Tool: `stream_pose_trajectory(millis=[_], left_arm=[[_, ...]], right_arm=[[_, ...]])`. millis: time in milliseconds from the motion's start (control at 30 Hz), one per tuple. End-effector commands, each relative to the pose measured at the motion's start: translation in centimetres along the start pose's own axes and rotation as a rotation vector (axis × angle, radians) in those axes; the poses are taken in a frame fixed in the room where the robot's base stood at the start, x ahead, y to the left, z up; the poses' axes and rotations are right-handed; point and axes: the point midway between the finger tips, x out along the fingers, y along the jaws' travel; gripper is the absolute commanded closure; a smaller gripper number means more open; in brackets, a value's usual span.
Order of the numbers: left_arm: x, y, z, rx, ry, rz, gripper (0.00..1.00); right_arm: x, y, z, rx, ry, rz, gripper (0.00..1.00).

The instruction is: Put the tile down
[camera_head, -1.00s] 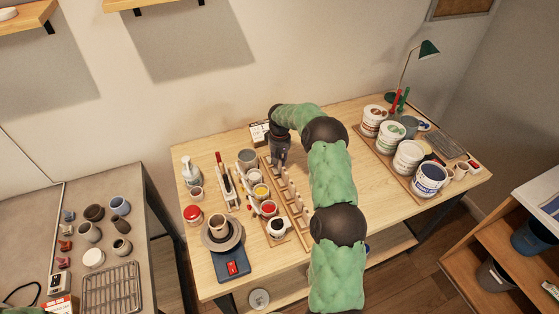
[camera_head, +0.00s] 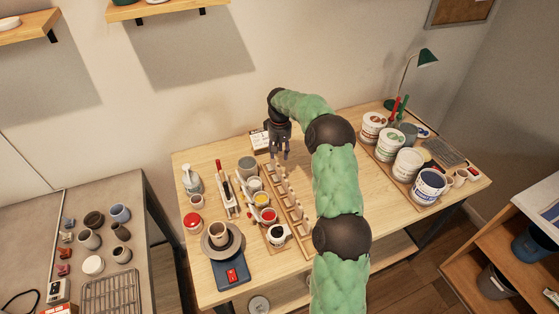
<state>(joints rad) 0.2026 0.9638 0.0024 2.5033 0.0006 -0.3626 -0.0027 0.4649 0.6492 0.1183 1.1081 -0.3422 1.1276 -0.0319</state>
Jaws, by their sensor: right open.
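My right gripper (camera_head: 279,150) hangs fingers down over the back middle of the wooden table. Its fingers are apart and I see nothing between them. It is just above the back end of a wooden rack (camera_head: 287,198) with upright pegs, close to a small white box (camera_head: 260,142). I cannot make out which piece is the tile; small light pieces stand along the rack, too small to tell apart. My left gripper is not in view.
Several white tubs (camera_head: 408,164) stand on a board at right. Bare wood (camera_head: 384,212) lies right of my arm.

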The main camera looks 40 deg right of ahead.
Motion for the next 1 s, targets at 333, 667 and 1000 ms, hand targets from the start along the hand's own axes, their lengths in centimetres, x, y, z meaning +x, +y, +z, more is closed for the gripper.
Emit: stream_pose_trajectory(millis=[333,667,1000], left_arm=[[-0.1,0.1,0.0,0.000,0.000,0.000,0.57],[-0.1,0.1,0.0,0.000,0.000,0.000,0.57],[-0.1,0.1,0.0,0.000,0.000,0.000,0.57]], right_arm=[[-2.9,0.0,0.0,0.000,0.000,-0.001,0.56],[-2.9,0.0,0.0,0.000,0.000,0.000,0.56],[-2.9,0.0,0.0,0.000,0.000,0.000,0.56]])
